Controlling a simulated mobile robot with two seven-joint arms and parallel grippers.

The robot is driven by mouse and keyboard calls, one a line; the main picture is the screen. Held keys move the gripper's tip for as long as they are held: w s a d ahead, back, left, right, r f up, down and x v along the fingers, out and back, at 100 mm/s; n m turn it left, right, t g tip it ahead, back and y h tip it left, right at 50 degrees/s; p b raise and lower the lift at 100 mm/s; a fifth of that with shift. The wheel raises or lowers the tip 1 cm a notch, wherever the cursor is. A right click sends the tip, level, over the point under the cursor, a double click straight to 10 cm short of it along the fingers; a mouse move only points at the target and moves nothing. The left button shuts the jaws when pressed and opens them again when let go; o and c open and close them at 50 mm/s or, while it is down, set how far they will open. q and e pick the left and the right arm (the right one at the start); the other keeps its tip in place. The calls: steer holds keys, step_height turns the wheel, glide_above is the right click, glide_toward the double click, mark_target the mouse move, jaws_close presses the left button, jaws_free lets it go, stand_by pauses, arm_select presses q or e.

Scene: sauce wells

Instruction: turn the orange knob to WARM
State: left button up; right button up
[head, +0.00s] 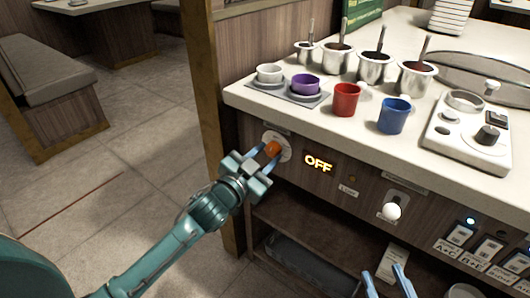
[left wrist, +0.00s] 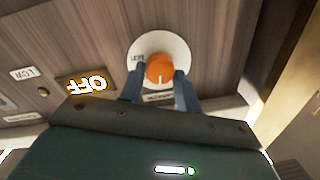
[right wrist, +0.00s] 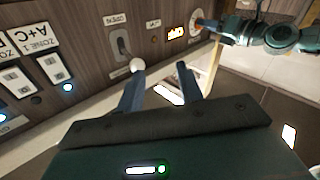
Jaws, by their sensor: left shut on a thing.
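The orange knob (head: 272,148) sits on a round white dial plate (head: 283,140) on the wooden front panel below the counter. It also shows in the left wrist view (left wrist: 160,69). My left gripper (head: 264,153) has its two blue fingers on either side of the knob and is shut on it. A lit display (head: 318,163) beside the dial reads OFF. The dial's small lettering is too blurred or hidden to read fully. My right gripper (head: 389,282) is low at the bottom of the head view, its fingers apart with nothing between them.
A white-ended lever (head: 391,211) sticks out of the panel to the right, near my right gripper in the right wrist view. Labelled switches (head: 487,248) are further right. Red (head: 346,99) and blue (head: 394,115) cups stand near the counter edge. An open shelf is below.

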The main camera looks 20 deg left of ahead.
arm_select(q)
steer(key=m+p, duration=0.2)
steer(key=m, duration=0.2)
steer(key=shift+m, duration=0.3)
steer(key=shift+m+p, duration=0.75)
steer(key=shift+m, duration=1.95)
arm_select(e)
steer(key=shift+s+d+f+m+g+h, duration=0.1)
steer(key=shift+d+m+g+h, duration=0.25)
steer(key=shift+g+h, duration=0.2)
steer(key=shift+s+d+f+m+g+h, duration=0.1)
steer(key=shift+d+m+g+h, duration=0.15)
steer(key=shift+m+g+h, duration=0.3)
arm_select(q)
steer(key=shift+f, duration=0.1)
steer(key=o, duration=1)
steer(key=shift+c, duration=0.2)
arm_select(e)
steer(key=shift+r, duration=0.1)
arm_select(q)
steer(key=p+v, duration=0.1)
steer(key=v, duration=1.2)
steer(key=shift+a+f, duration=0.2)
arm_select(e)
steer(key=shift+s+g, duration=0.2)
steer(key=shift+g, duration=0.4)
